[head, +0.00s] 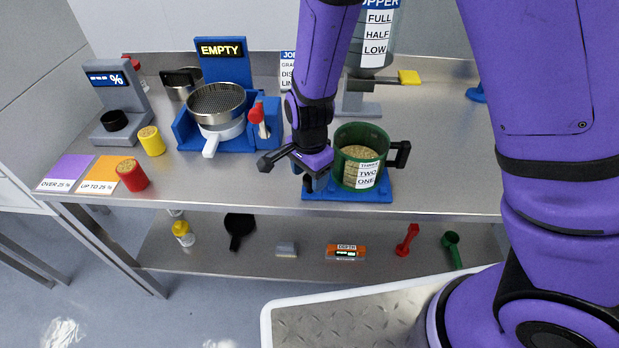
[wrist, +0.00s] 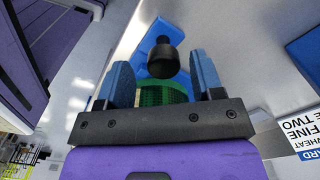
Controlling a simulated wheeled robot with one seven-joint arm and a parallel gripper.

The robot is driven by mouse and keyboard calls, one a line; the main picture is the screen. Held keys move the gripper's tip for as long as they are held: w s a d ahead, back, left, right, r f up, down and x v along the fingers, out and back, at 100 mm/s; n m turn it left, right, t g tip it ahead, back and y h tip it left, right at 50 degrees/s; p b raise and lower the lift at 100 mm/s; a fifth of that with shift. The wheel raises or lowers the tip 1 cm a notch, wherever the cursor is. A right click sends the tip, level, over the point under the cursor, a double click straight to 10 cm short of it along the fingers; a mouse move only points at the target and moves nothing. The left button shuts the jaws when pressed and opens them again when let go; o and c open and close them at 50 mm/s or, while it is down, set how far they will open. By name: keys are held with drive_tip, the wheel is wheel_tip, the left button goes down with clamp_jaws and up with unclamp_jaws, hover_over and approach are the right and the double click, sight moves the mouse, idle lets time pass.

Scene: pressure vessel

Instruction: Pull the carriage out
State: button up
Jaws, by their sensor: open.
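A green cup (head: 362,140) with grain inside, a white label and a black side handle stands on a blue base (head: 375,196) near the bench's front edge. No part is labelled as the carriage; I cannot tell which part it is. My gripper (head: 303,177) is at the left side of the green cup, over the left end of the blue base. In the wrist view my gripper (wrist: 161,65) is open, and a black knob (wrist: 163,62) shows between its two blue fingers, in front of the green part (wrist: 160,93). Contact with the knob cannot be told.
A blue stand (head: 186,130) with a sieve and an "EMPTY" display is to the left. A hopper (head: 377,50) stands behind the cup. Red (head: 132,175) and yellow (head: 151,140) grain cups are at the left. The bench right of the blue base is clear.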

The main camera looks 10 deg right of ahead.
wheel_tip(320, 180, up, 9)
idle(0.3)
idle(0.5)
drive_tip(key=s+d+r+n+t+y, duration=0.1)
drive_tip(key=s+d+r+n, duration=0.15)
drive_tip(key=d+r, duration=0.5)
drive_tip(key=s+d+r+n+t+y, duration=0.1)
drive_tip(key=d+r+n, duration=0.2)
drive_tip(key=d+r, duration=0.45)
drive_tip(key=s+d+r+n+t+h, duration=0.2)
drive_tip(key=s+d+r+n, duration=0.3)
drive_tip(key=s, duration=0.8)
drive_tip(key=d+r+t, duration=0.1)
drive_tip(key=d+r, duration=0.2)
drive_tip(key=r, duration=0.1)
drive_tip(key=shift+s+d+r+n, duration=0.2)
drive_tip(key=shift+s+r+n, duration=0.1)
drive_tip(key=shift+r+n, duration=0.05)
